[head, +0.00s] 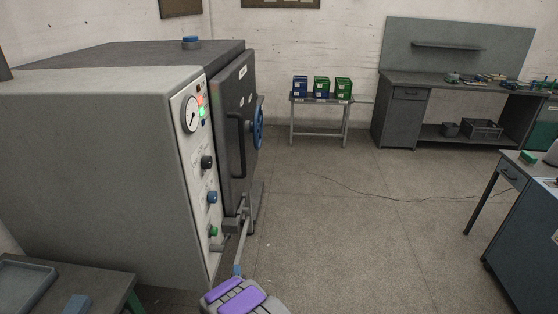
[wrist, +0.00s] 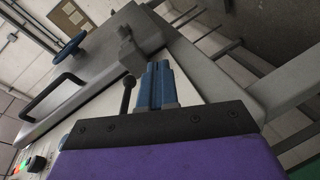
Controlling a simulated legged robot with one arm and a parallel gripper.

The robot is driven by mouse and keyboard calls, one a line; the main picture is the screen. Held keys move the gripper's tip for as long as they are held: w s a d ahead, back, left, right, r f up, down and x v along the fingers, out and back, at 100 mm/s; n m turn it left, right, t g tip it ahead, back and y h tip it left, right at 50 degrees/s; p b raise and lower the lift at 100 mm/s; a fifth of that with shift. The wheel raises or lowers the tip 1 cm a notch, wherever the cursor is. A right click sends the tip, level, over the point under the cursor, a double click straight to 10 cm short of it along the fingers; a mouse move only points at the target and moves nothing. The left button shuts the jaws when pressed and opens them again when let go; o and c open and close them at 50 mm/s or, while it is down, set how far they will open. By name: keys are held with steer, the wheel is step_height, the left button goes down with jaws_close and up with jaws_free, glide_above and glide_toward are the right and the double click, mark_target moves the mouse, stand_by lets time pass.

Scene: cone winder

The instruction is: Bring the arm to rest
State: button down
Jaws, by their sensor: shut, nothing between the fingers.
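My gripper (head: 238,270) is at the bottom middle of the head view, in front of the lower right edge of the grey machine (head: 110,150). Its purple body lies below its blue fingers. In the wrist view the blue fingers of my gripper (wrist: 157,85) are together, with nothing held between them. A grey metal latch piece (head: 235,222) on the machine is just beyond the fingertips. It also shows in the wrist view (wrist: 128,48), near the fingers. I cannot tell whether they touch.
The machine's dark door (head: 236,125) has a black bar handle and a blue handwheel (head: 258,127). A tray (head: 25,285) sits on a bench at lower left. Blue and green bins stand on a small table (head: 318,99) at the back. A workbench (head: 400,110) is at the right. Open floor (head: 360,220) lies between.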

steer(key=w+d+r+m+g, duration=0.2)
steer(key=d+r+m+g, duration=0.3)
steer(key=r, duration=0.7)
steer(key=s+d+r+m+g, duration=0.2)
steer(key=s+d+r+g, duration=0.2)
steer(key=s+d+r, duration=0.6)
steer(key=s+d+r+m+g, duration=0.2)
steer(key=s+d+r, duration=0.2)
steer(key=s, duration=1)
steer(key=s+d+r+m+g+h, duration=0.1)
steer(key=s+d+r+m+g, duration=0.2)
steer(key=s, duration=1.1)
steer(key=s+d+r+m+g, duration=0.2)
steer(key=s+d+r, duration=0.4)
steer(key=s, duration=0.8)
steer(key=shift+d+r+m+g, duration=0.35)
steer(key=shift+d+g, duration=0.35)
steer(key=shift+d, duration=0.55)
